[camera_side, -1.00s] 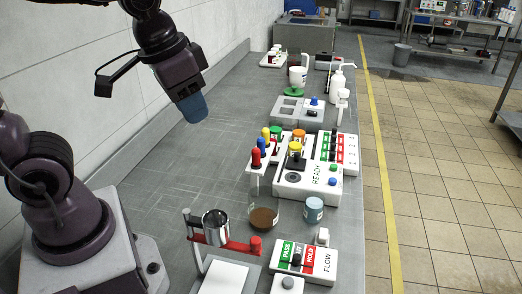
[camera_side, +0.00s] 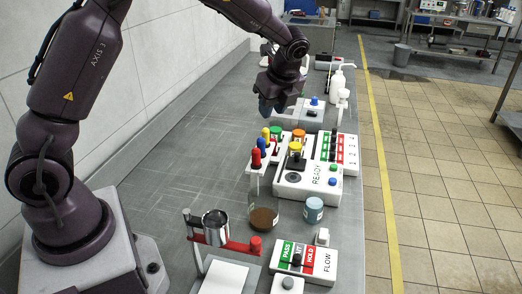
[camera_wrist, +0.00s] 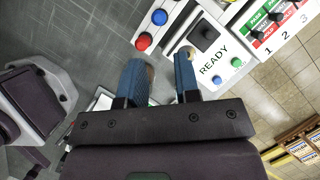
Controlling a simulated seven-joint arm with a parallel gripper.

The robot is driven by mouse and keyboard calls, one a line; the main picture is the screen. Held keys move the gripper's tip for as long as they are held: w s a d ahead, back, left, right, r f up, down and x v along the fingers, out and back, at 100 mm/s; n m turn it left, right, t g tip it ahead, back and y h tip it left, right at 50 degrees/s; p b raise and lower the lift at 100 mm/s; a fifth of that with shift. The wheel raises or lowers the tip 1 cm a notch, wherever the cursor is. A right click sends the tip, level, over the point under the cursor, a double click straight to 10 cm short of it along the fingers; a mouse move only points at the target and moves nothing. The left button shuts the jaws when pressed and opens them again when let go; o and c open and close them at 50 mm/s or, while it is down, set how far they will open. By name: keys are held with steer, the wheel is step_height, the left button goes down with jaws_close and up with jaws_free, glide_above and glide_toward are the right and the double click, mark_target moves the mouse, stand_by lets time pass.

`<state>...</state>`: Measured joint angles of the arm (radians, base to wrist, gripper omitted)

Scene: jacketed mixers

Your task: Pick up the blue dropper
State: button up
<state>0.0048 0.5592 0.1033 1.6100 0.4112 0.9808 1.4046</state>
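The blue dropper (camera_side: 262,146) stands upright in a white rack (camera_side: 256,172), between the red dropper (camera_side: 256,159) and the yellow dropper (camera_side: 266,134). A green-topped dropper (camera_side: 275,131) is at the far end of the row. In the wrist view the blue dropper (camera_wrist: 159,17) shows from above as a round top beside the red one (camera_wrist: 143,41), beyond my fingertips. My gripper (camera_side: 273,113) appears above and beyond the rack in the side view. In the wrist view my gripper (camera_wrist: 167,62) has its two blue fingers apart, with no dropper between them.
A white READY panel (camera_side: 310,184) with knobs and buttons stands right beside the rack. A jar of brown liquid (camera_side: 264,217) and a blue cup (camera_side: 313,210) are nearer the camera. The bench (camera_side: 190,150) left of the rack is clear.

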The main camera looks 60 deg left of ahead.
mark_target(262, 138)
steer(key=x, duration=1.3)
steer(key=shift+s+d, duration=0.1)
steer(key=shift+c, duration=0.4)
steer(key=c, duration=0.5)
